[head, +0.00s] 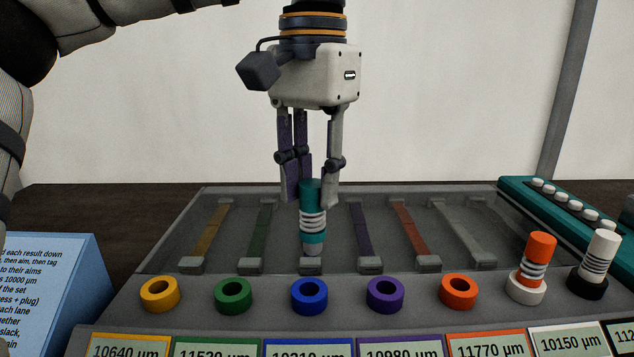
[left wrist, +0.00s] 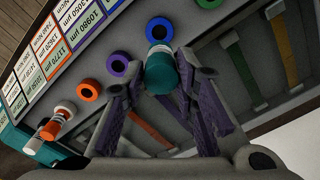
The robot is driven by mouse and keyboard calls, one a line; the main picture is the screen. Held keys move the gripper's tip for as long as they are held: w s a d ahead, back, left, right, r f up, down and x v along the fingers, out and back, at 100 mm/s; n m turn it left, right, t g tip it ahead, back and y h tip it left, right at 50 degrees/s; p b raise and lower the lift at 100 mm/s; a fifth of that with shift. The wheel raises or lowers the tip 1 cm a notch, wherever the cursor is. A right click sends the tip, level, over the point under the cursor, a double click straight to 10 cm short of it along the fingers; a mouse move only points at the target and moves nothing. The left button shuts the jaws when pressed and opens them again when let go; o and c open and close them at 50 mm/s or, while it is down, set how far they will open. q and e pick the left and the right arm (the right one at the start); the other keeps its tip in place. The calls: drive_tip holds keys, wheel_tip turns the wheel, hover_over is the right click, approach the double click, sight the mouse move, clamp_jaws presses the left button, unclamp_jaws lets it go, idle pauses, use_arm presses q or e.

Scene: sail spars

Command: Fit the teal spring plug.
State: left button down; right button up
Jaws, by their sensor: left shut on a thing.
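The teal spring plug (head: 312,205) has a teal top, a pale ribbed spring section, a teal band and a grey tip. My left gripper (head: 314,192) is shut on its top and holds it upright, tip down. In the head view the plug shows just above the blue ring (head: 309,292), in front of the lane behind that ring. In the left wrist view the plug (left wrist: 161,72) is between the fingertips, with the blue ring (left wrist: 158,27) close by. The tip appears clear of the ring; its exact height is hard to tell. My right gripper is out of view.
Yellow (head: 159,293), green (head: 233,295), purple (head: 385,294) and orange (head: 459,291) rings stand empty. An orange plug (head: 540,247) sits in the white ring and a white plug (head: 602,254) in the black one. Number labels line the front. A teal rack (head: 540,205) is right, a blue sign (head: 50,290) left.

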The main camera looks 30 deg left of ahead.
sight(308, 240)
use_arm(q)
drive_tip(key=shift+s+r, duration=0.1)
drive_tip(key=shift+s, duration=0.55)
drive_tip(key=shift+w+f, duration=0.15)
drive_tip(key=shift+f, duration=2.1)
drive_tip(key=shift+f, duration=0.2)
drive_tip(key=shift+f, duration=1.35)
drive_tip(key=c, duration=1.2)
unclamp_jaws()
wheel_tip(308, 240, up, 12)
